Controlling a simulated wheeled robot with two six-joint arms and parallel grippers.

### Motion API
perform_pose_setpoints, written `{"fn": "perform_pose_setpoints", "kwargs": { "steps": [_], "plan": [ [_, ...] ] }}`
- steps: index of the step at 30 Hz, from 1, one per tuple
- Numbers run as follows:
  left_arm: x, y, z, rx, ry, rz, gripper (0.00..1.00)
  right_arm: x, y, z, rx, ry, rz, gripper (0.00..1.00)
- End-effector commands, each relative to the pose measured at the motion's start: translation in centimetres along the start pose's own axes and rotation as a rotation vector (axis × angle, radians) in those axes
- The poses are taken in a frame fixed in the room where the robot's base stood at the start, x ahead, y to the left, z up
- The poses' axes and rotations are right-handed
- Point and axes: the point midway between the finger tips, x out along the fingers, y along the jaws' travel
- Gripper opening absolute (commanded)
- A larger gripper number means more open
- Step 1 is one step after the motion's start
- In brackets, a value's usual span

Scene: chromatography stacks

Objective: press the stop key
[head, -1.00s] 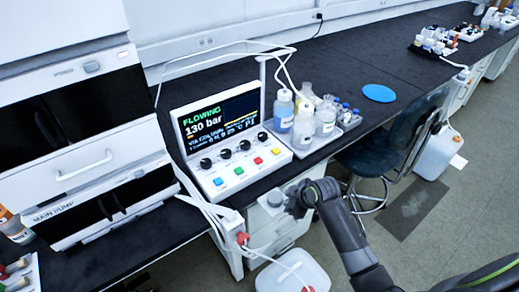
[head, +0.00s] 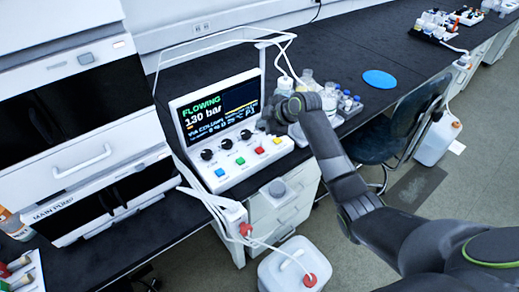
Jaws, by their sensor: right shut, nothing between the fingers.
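The control box (head: 225,176) stands on the black bench with its screen tilted back. The screen (head: 219,108) reads "FLOWING" and "130 bar". No key label is readable, so I cannot read which is stop. My right gripper (head: 267,122) is shut and empty, in the picture just above the red key and over the box's right end. It appears apart from the key and hides the rightmost knob. My left gripper is out of view.
Bottles (head: 306,77) and small vials (head: 346,101) stand right of the box, close behind my right gripper. A white tube arches over the screen. A blue disc (head: 379,79) lies on the bench. A chair (head: 395,130) stands at its front edge.

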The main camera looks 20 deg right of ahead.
Motion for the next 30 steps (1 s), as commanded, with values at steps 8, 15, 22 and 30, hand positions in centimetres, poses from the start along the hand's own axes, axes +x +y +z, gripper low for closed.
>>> {"fn": "perform_pose_setpoints", "kwargs": {
  "steps": [8,15,22,30],
  "plan": [
    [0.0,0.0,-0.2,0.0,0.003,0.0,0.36,0.0,0.0,0.0,0.0,0.0,0.0,0.0],
    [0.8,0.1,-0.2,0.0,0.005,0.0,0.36,0.6,-0.5,0.5,0.001,-0.001,0.0,0.0],
    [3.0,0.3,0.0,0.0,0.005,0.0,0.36,2.2,-1.7,1.7,0.001,-0.001,-0.001,0.0],
    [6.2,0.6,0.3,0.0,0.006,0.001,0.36,4.7,-3.5,3.4,0.001,-0.001,0.0,0.0]
  ]
}}
